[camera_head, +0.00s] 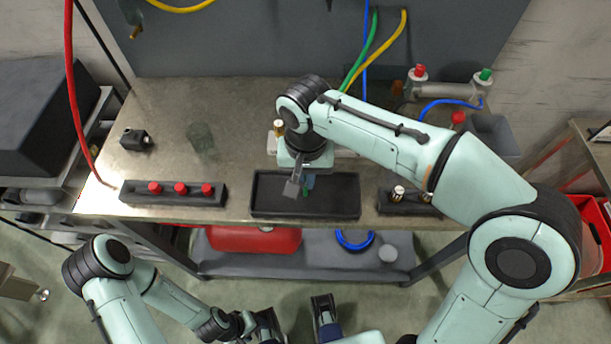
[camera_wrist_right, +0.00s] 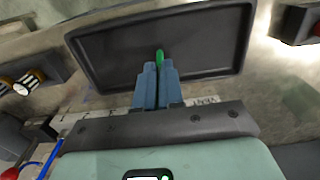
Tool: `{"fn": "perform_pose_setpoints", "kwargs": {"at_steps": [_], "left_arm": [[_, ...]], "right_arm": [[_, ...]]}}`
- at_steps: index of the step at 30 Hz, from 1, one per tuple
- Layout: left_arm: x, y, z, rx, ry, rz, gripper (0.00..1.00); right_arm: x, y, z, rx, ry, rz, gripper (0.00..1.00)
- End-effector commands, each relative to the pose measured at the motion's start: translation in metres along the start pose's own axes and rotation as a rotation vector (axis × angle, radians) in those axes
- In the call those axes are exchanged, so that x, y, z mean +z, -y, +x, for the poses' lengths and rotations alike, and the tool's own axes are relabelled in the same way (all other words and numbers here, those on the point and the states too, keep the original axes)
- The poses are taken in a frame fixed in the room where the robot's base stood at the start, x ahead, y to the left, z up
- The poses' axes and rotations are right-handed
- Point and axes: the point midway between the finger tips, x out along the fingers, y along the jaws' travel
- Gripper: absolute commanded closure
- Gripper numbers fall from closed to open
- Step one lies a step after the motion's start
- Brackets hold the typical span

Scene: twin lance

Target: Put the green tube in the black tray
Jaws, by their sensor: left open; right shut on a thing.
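The black tray (camera_head: 335,196) is a shallow rectangle near the front edge of the bench. It also fills the upper middle of the right wrist view (camera_wrist_right: 105,55). My right gripper (camera_head: 300,188) is over the tray, pointing down, shut on the green tube. In the right wrist view the fingers of my right gripper (camera_wrist_right: 159,72) are close together, with the green tube (camera_wrist_right: 159,56) showing between their tips against the tray floor. Most of the tube is hidden by the fingers, and I cannot tell whether it touches the tray. My left gripper (camera_head: 298,318) is open and empty, low in front of the bench.
A holder with red-capped tubes (camera_head: 181,190) stands left of the tray. A rack with brass-topped tubes (camera_head: 400,196) stands right of it. A small black block (camera_head: 135,139) and a clear glass (camera_head: 200,137) are at the left. Pipes and hoses are at the back right.

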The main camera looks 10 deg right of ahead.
Motion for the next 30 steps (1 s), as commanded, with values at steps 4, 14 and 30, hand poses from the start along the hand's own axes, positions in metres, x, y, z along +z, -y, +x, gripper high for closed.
{"fn": "perform_pose_setpoints", "kwargs": {"at_steps": [4,14,30], "left_arm": [[0.000,0.000,-0.001,0.000,-0.001,0.000,0.45],[0.000,0.000,-0.001,0.000,-0.001,0.000,0.45],[0.005,-0.004,-0.017,-0.003,0.014,-0.001,0.45]], "right_arm": [[0.000,0.000,0.000,0.000,0.000,0.000,1.00],[0.000,0.000,0.000,0.000,0.000,0.000,0.66],[-0.001,0.001,-0.080,-0.003,-0.003,0.000,0.66]]}}
